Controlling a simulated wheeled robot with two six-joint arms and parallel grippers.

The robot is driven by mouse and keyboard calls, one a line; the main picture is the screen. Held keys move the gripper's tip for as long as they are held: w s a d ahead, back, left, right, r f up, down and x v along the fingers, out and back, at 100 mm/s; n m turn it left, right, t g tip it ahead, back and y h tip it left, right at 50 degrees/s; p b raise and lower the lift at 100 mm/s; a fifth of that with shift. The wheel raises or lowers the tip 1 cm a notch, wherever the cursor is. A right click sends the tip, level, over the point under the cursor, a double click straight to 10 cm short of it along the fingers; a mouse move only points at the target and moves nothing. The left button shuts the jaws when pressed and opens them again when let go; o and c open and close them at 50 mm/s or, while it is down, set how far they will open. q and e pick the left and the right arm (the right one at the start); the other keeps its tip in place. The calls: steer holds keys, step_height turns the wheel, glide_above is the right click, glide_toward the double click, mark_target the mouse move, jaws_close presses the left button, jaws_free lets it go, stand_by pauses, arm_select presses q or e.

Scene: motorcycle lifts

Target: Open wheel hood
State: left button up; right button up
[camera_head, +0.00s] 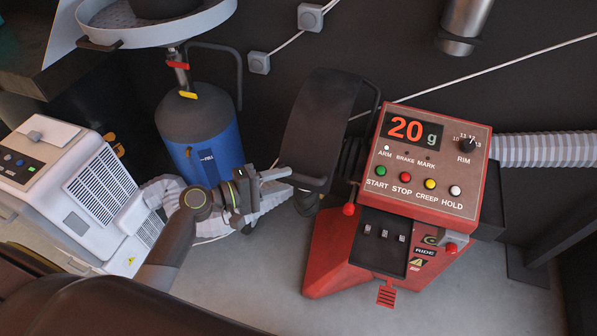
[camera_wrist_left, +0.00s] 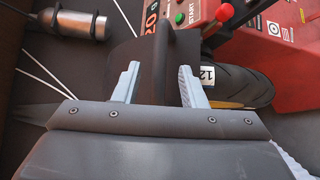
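The wheel hood (camera_head: 322,120) is a dark curved cover standing upright at the left side of the red wheel balancer (camera_head: 440,170). A dark bar-like handle (camera_head: 305,179) sticks out from its lower part toward my left gripper (camera_head: 284,181). In the left wrist view the two pale fingers of my left gripper (camera_wrist_left: 158,88) are apart, with the dark handle (camera_wrist_left: 161,62) between them and gaps visible on both sides. The hood (camera_wrist_left: 122,65) shows behind the fingers there. A black wheel (camera_wrist_left: 235,86) with a "12" label is partly hidden beside it. My right gripper is not in view.
The balancer's panel reads "20 g" above several coloured buttons. A blue tank (camera_head: 200,140) with a round tray on top stands at the left, next to a white machine (camera_head: 85,190). A grey ribbed hose (camera_head: 545,149) runs right. Grey floor is clear in front.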

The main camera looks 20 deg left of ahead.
mark_target(293, 178)
arm_select(q)
steer(key=x, duration=0.5)
steer(key=shift+p, duration=0.35)
jaws_close()
